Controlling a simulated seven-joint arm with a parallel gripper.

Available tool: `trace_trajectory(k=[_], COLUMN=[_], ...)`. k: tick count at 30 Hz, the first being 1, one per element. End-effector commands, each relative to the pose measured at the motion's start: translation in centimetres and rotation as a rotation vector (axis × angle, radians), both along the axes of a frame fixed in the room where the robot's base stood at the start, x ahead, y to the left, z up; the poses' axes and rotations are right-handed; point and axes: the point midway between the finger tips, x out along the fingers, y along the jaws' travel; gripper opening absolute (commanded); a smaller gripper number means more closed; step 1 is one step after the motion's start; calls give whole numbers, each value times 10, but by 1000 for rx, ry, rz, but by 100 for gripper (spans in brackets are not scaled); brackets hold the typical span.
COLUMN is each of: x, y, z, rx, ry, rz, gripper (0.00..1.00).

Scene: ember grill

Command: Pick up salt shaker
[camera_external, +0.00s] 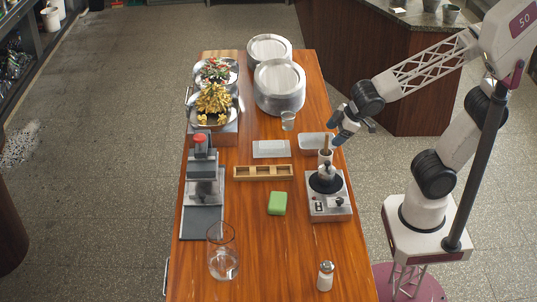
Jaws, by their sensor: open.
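The salt shaker (325,276) stands upright near the front right of the wooden table. It has a clear and white body and a metal cap. My gripper (342,133) is open, at the table's right edge further back, beside a clear container. It is well away from the shaker, and I see nothing held in it. Its fingers are small in this view.
A glass (223,252) stands left of the shaker. A green sponge (277,203) and a burner with a pot (329,205) lie behind it. A wooden tray (263,172), stacked plates (279,84) and food bowls (211,112) are further back. The front middle is clear.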

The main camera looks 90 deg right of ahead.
Motion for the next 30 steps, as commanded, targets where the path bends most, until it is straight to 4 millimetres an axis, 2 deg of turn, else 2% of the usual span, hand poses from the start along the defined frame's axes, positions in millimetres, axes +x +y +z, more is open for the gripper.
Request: trace_trajectory(k=[1, 6, 11, 15, 18, 22, 26, 30], x=[18, 72, 113, 138, 148, 151, 143, 124], y=[9, 48, 99, 152, 193, 247, 301, 352], z=[0, 1, -2, -7, -14, -27, -42, -62], rx=[-13, -30, -5, 48, 101, 190, 299, 427], ry=[-40, -190, -312, -396, -440, -473, -476, -443], rz=[40, 187, 355, 522, 649, 822, 998, 1180], gripper=[75, 75, 75, 75, 75, 75, 75, 75])
